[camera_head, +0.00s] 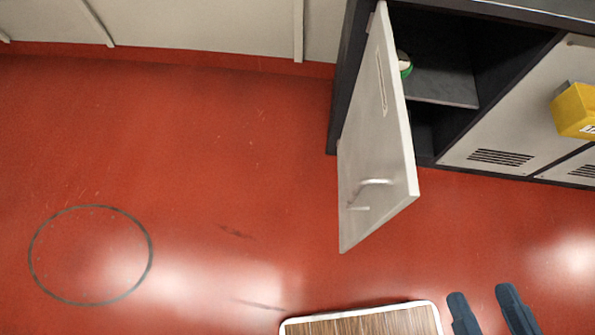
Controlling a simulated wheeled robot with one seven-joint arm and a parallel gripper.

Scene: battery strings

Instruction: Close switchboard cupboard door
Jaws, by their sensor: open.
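The switchboard cupboard door (375,135) is light grey and stands wide open, swung out from the left side of the dark cupboard (435,130). A metal handle (375,182) sits low on the door's face. The cupboard's inside shows, with a shelf (442,88) and a small green and white round thing (404,64) partly behind the door. My gripper (488,292) is at the bottom right with its two dark fingers spread apart and empty. It is over the floor, below and to the right of the door, not touching it.
A wood-topped surface with a white rim (362,324) is at the bottom edge, left of my gripper. A yellow box (575,110) is on the closed vented panels at right. The red floor (200,180) left of the door is clear, with a dark painted ring (150,255).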

